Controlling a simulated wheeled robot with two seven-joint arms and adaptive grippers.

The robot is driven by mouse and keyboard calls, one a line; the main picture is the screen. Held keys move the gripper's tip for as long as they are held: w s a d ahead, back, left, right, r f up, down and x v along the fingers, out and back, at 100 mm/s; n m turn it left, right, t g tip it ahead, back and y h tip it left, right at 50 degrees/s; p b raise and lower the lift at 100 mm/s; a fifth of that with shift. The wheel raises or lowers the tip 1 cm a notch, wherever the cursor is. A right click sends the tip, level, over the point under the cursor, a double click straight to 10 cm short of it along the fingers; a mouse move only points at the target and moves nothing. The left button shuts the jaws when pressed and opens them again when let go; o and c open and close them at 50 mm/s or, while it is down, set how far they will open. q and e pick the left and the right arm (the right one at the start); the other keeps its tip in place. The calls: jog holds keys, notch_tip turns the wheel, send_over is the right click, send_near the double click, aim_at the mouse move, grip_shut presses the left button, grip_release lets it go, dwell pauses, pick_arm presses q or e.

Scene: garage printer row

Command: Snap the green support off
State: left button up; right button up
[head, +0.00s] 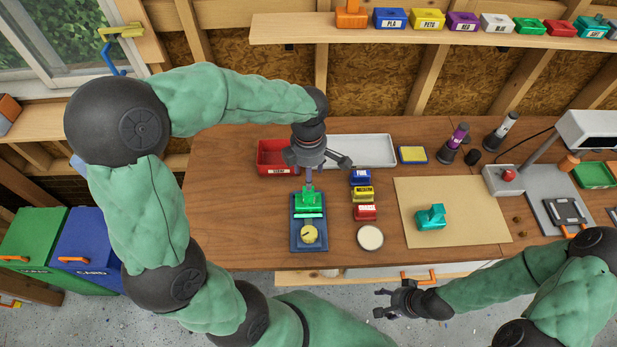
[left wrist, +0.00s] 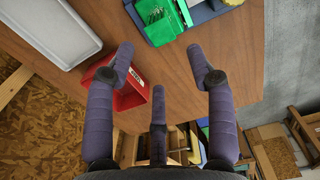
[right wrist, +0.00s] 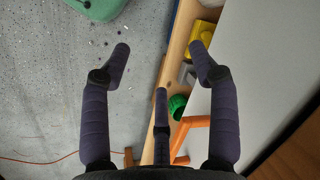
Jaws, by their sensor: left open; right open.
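The green support (head: 309,200) sits at the back end of a blue fixture (head: 309,248) on the bench. A yellow round piece (head: 308,234) lies in the fixture's front part. My left gripper (head: 309,184) points down just above or behind the green support; whether it touches is unclear. In the left wrist view the green support (left wrist: 158,18) is at the top edge, ahead of the fingertips, and the open left gripper (left wrist: 161,58) has nothing between its fingers. My right gripper (head: 380,300) is open and empty, low in front of the bench.
A red bin (head: 272,168) and a white tray (head: 378,158) stand behind the fixture. Small blue, yellow and red blocks (head: 364,213) lie right of it, near a round white dish (head: 370,238). A teal part (head: 431,217) sits on a tan mat (head: 470,228).

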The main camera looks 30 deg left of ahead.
aim_at(309, 195)
pick_arm(q)
jog(key=m+p, duration=0.1)
jog(key=m, duration=0.2)
jog(key=shift+r, duration=0.2)
jog(key=m+p, duration=0.2)
jog(key=m, duration=0.4)
jog(key=shift+w+a+f, duration=0.1)
jog(key=shift+w, duration=0.05)
jog(key=m+p, duration=0.1)
jog(key=m, duration=0.3)
jog(key=shift+f, duration=0.1)
jog(key=m+p, duration=0.1)
jog(key=m, duration=0.3)
jog(key=shift+f+m, duration=0.1)
jog(key=shift+m, duration=0.2)
jog(key=m+p, duration=0.1)
jog(key=m, duration=0.3)
jog(key=m+p, duration=0.1)
jog(key=m, duration=0.3)
jog(key=shift+f, duration=0.1)
jog(key=m+p, duration=0.2)
jog(key=m, duration=0.4)
jog(key=shift+f, duration=0.1)
jog(key=m, duration=0.4)
jog(key=shift+f+p, duration=0.2)
jog(key=shift+p, duration=0.15)
notch_tip(309, 195, down, 11)
jog(key=b, duration=0.9)
